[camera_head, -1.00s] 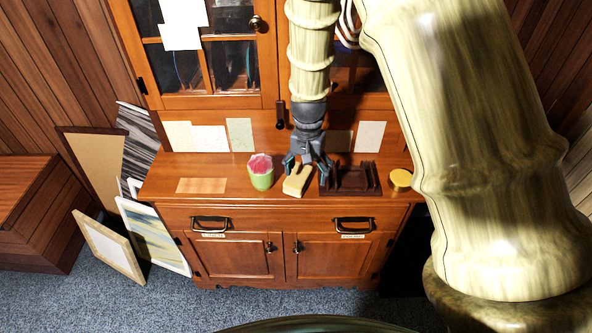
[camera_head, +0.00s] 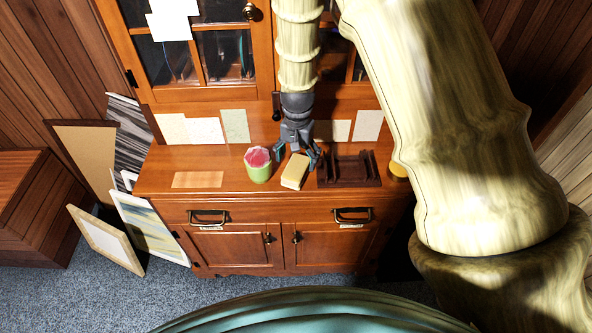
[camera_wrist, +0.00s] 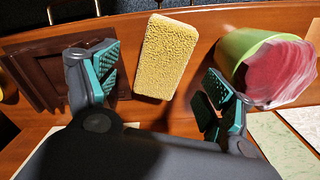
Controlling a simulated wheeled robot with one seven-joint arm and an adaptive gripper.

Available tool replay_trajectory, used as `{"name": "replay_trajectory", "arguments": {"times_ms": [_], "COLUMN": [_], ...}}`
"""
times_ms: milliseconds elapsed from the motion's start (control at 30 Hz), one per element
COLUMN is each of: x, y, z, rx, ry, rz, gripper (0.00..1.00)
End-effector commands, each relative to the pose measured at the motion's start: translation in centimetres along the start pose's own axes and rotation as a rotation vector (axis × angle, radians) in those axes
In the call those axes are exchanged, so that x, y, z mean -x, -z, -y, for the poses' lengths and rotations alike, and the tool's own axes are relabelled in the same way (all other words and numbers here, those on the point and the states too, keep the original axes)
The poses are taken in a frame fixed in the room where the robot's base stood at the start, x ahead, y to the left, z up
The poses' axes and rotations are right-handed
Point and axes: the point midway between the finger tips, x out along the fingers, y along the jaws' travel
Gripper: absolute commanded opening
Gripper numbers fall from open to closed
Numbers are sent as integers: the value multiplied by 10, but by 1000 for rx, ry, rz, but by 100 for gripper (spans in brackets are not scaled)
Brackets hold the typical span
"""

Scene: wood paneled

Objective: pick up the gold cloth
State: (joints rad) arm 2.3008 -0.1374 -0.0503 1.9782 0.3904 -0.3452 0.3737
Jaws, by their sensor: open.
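The gold cloth (camera_head: 294,172) looks like a yellow rectangular block with a rough, bumpy surface. It lies on the cabinet's counter, between a green cup and a dark tray. In the wrist view the cloth (camera_wrist: 166,56) is in the gap between my fingers, mostly beyond the fingertips, with clear space on either side. My gripper (camera_head: 298,157) is open and empty, pointing down just behind the cloth in the head view. It also shows in the wrist view (camera_wrist: 162,88), with teal pads on both fingers.
The green cup (camera_head: 258,172) with a pink-red top is left of the cloth, close to one finger in the wrist view. The dark wooden tray (camera_head: 348,182) is on the right. A gold round object (camera_head: 398,172) is partly hidden by my arm.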

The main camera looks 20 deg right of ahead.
Motion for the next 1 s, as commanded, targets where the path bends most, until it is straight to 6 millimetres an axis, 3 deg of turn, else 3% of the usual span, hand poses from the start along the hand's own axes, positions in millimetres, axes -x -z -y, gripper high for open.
{"name": "replay_trajectory", "arguments": {"times_ms": [500,900,1000], "x": [-44,-51,-51], "y": [0,0,0], "z": [4,4,4], "rx": [1,1,1], "ry": [-1,-1,-1], "rz": [2,0,0], "gripper": [82,82,66]}}
